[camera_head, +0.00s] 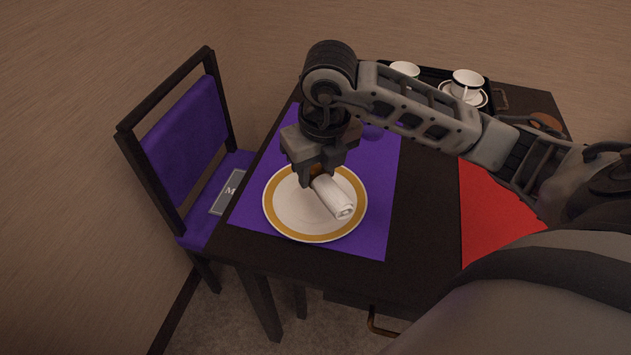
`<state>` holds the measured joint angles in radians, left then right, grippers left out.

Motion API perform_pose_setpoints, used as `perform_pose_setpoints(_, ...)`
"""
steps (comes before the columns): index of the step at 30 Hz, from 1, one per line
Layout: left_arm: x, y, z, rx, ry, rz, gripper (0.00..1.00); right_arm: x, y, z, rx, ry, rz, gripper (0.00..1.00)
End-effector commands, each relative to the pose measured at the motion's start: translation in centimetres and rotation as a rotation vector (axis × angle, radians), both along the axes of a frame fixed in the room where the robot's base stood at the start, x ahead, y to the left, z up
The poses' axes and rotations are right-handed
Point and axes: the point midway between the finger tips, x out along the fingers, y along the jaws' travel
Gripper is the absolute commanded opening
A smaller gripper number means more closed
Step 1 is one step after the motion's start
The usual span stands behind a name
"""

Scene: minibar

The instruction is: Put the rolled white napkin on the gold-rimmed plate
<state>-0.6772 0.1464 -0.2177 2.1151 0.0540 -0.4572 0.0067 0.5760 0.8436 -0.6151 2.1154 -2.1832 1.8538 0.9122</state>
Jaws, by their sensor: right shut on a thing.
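The rolled white napkin (334,197) is over the right part of the gold-rimmed plate (290,211), slanting toward the lower right. I cannot tell whether it touches the plate. My right gripper (315,180) reaches in from the right, points down and is shut on the upper end of the napkin. Its fingers hide that end. The plate is white with a wide gold band and lies on a purple placemat (375,215). My left gripper is not in view.
A dark tray with white cups (467,82) and saucers stands at the back of the dark table (425,215). A red placemat (490,215) lies to the right. A purple chair (190,140) stands at the left edge, with a grey card (228,192) on its seat.

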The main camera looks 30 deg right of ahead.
Motion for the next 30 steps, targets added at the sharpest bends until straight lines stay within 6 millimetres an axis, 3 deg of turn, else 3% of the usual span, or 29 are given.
perform_pose_setpoints(6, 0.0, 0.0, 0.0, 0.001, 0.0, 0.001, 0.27, 2.1, -1.2, -3.0, 0.002, 0.001, -0.001, 0.12)
perform_pose_setpoints(11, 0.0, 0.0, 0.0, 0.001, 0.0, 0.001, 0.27, 2.7, -1.5, -3.7, 0.001, 0.0, 0.001, 0.12)
perform_pose_setpoints(18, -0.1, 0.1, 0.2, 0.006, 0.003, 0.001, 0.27, 2.8, -1.6, -6.8, 0.002, 0.002, 0.001, 0.12)
perform_pose_setpoints(30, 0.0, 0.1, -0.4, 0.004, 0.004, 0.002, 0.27, 2.9, -1.6, -7.6, 0.001, -0.002, 0.002, 0.12)
